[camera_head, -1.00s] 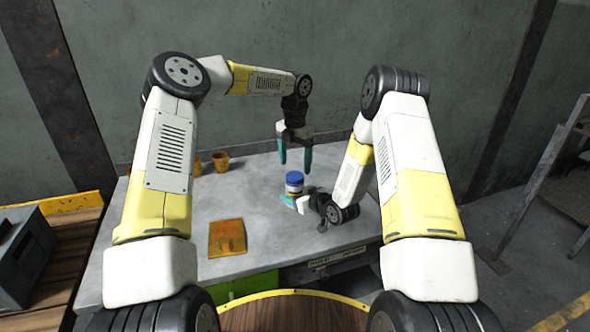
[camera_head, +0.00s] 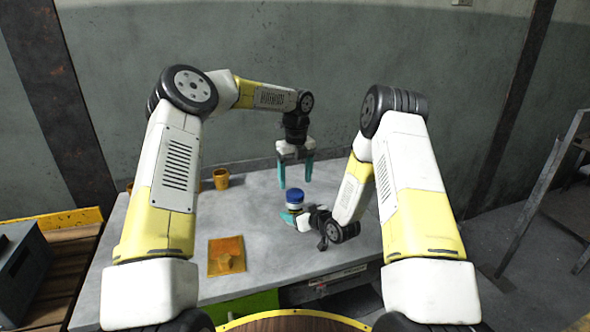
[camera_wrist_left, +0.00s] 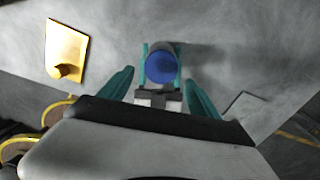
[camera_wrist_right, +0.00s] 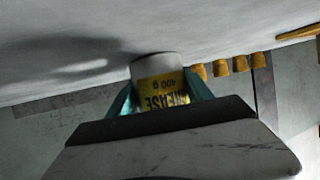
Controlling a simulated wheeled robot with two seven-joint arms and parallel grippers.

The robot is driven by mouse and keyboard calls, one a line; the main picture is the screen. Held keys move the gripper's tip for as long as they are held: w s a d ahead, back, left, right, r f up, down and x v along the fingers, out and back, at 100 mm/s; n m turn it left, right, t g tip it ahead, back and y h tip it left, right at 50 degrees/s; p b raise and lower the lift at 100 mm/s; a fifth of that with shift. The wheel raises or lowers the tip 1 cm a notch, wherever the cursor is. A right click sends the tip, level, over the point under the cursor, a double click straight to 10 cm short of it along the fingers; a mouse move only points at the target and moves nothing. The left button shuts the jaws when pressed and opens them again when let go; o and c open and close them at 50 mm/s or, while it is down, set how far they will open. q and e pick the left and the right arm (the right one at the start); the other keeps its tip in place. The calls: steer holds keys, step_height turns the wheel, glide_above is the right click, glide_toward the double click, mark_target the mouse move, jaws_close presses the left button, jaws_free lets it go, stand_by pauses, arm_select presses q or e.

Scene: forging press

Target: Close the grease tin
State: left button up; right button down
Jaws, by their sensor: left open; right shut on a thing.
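The grease tin (camera_head: 294,208) stands upright on the grey table, with a yellow label reading GREASE in the right wrist view (camera_wrist_right: 165,90). A blue lid (camera_head: 294,196) is on top of the tin; the left wrist view shows it from above (camera_wrist_left: 161,67). Whether it is fully seated I cannot tell. My right gripper (camera_head: 291,217) is shut around the tin's body, low and from the side. My left gripper (camera_head: 296,184) is open, pointing down above the tin, its teal fingers apart and not touching the lid.
An orange-yellow plate with a knob (camera_head: 226,257) lies on the table (camera_head: 180,235) at the left front. An orange cup (camera_head: 221,179) stands at the back left, and several show in the right wrist view (camera_wrist_right: 239,64). The table's left part is mostly clear.

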arm_select(q)
steer(key=n, duration=0.4)
steer(key=shift+r+n, duration=0.1)
steer(key=shift+n, duration=0.3)
steer(key=n, duration=0.4)
steer(key=shift+s, duration=0.1)
steer(key=n, duration=0.7)
steer(key=shift+r, duration=0.25)
steer(key=n, duration=0.6)
steer(key=shift+r+n, duration=0.15)
steer(key=shift+n, duration=0.25)
steer(key=n, duration=0.6)
steer(key=shift+r+n, duration=0.25)
steer(key=shift+n, duration=0.15)
steer(key=n, duration=0.4)
steer(key=shift+r+n, duration=0.15)
steer(key=shift+n, duration=0.15)
steer(key=n, duration=0.4)
steer(key=shift+r, duration=0.25)
steer(key=n, duration=0.4)
steer(key=shift+r+n, duration=0.15)
steer(key=shift+n, duration=0.15)
steer(key=n, duration=0.5)
steer(key=shift+w+a+r, duration=0.1)
steer(key=shift+w+r, duration=0.15)
steer(key=shift+r, duration=0.05)
